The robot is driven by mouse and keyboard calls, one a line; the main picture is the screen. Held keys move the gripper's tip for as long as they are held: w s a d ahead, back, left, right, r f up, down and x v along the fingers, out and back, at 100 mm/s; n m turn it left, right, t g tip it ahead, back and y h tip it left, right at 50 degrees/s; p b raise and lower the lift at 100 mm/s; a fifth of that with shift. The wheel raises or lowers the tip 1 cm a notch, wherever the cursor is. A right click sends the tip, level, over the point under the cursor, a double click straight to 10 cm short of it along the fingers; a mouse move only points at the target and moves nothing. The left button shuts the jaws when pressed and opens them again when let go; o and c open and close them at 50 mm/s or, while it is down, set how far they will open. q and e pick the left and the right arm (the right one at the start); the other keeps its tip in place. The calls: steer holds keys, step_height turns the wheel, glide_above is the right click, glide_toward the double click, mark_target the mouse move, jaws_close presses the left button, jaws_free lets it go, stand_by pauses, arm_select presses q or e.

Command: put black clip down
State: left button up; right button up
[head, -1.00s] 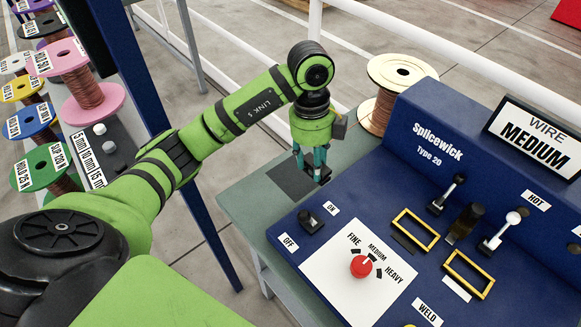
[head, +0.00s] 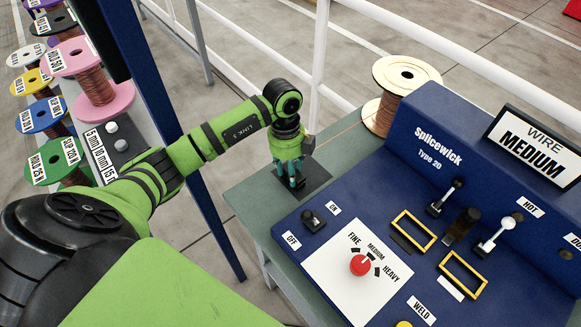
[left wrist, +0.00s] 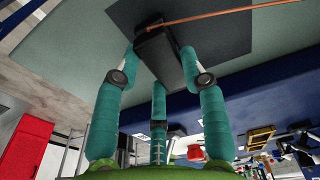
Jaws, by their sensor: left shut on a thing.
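My left gripper (head: 291,181) is over the dark square pad (head: 315,176) on the grey-green bench (head: 245,200). In the left wrist view my left gripper's teal fingers (left wrist: 160,60) are shut on the black clip (left wrist: 153,42), a small dark block. A copper wire (left wrist: 215,15) runs off from the clip across the dark pad (left wrist: 228,38). In the head view the clip is mostly hidden by the fingers. I cannot tell whether it touches the pad. My right gripper is not in view.
The blue Splicewick machine (head: 420,165) with levers and a red dial (head: 361,265) fills the bench's right side. A wire spool (head: 396,85) stands behind the pad. A rack of coloured spools (head: 98,70) is at left, beside a blue post (head: 195,180).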

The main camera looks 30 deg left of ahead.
mark_target(287, 169)
arm_select(q)
steer(key=o, duration=0.8)
steer(key=shift+f, duration=0.15)
steer(key=o, duration=0.4)
steer(key=shift+w+a+r+p, duration=0.1)
steer(key=shift+a+r+p, duration=0.1)
steer(key=shift+r+p, duration=1.45)
steer(key=shift+w+a+r+p, duration=0.2)
steer(key=shift+r+p, duration=0.7)
steer(key=shift+r, duration=1.55)
steer(key=shift+s+a+r+p, duration=0.1)
steer(key=shift+a+r+p, duration=0.15)
steer(key=shift+r+p, duration=1.4)
steer(key=shift+r+b, duration=0.4)
